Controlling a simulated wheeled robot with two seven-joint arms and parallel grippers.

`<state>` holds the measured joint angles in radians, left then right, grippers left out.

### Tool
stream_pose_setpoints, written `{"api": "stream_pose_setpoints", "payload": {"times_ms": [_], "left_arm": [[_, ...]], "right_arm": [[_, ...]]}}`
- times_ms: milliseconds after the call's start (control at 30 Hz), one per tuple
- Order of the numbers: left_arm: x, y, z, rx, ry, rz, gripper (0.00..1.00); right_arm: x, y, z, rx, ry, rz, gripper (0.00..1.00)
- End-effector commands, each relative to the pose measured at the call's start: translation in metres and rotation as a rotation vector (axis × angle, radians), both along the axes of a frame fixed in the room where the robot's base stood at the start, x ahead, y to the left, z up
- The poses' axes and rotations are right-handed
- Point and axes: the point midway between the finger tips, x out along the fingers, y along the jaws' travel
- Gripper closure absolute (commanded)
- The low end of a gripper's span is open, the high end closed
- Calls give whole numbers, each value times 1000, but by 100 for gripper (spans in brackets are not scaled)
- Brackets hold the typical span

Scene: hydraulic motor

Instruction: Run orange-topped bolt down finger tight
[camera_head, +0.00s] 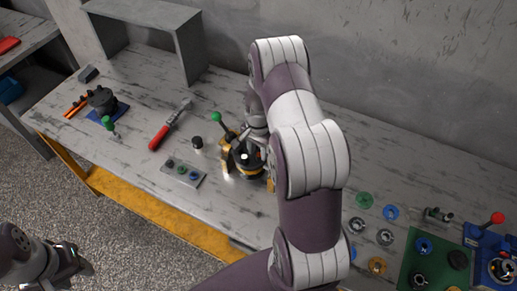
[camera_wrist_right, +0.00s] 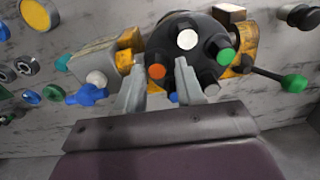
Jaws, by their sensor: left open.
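The orange-topped bolt (camera_wrist_right: 157,71) is on the near side of the black round motor body (camera_wrist_right: 196,38) in the right wrist view. White-topped (camera_wrist_right: 187,39), green-topped (camera_wrist_right: 226,55) and blue-topped (camera_wrist_right: 174,97) bolts stand around it. My right gripper (camera_wrist_right: 159,66) is open, with its fingertips spread to either side of the orange top and a visible gap. How deep the bolt sits I cannot tell. In the head view the motor (camera_head: 246,170) is partly covered by my right arm, and the orange top cannot be made out. My left gripper (camera_head: 77,265) is open and empty, off the table's front.
Yellow clamps (camera_head: 226,153) flank the motor, and a green-knobbed lever (camera_head: 216,117) rises beside it. A small tray of bolts (camera_head: 184,171), a dark cylinder (camera_head: 197,142) and a red-handled tool (camera_head: 159,137) lie to the left. Several rings and a green mat (camera_head: 407,262) are at right.

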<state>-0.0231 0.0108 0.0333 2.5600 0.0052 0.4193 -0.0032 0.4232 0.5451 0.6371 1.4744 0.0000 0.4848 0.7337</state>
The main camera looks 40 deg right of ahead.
Motion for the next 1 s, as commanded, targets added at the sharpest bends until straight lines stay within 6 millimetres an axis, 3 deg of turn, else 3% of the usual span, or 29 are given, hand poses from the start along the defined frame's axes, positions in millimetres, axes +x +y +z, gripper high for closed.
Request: {"api": "stream_pose_setpoints", "payload": {"times_ms": [1000], "left_arm": [[0,0,-12,0,0,0,57]], "right_arm": [[0,0,-17,0,0,0,63]]}}
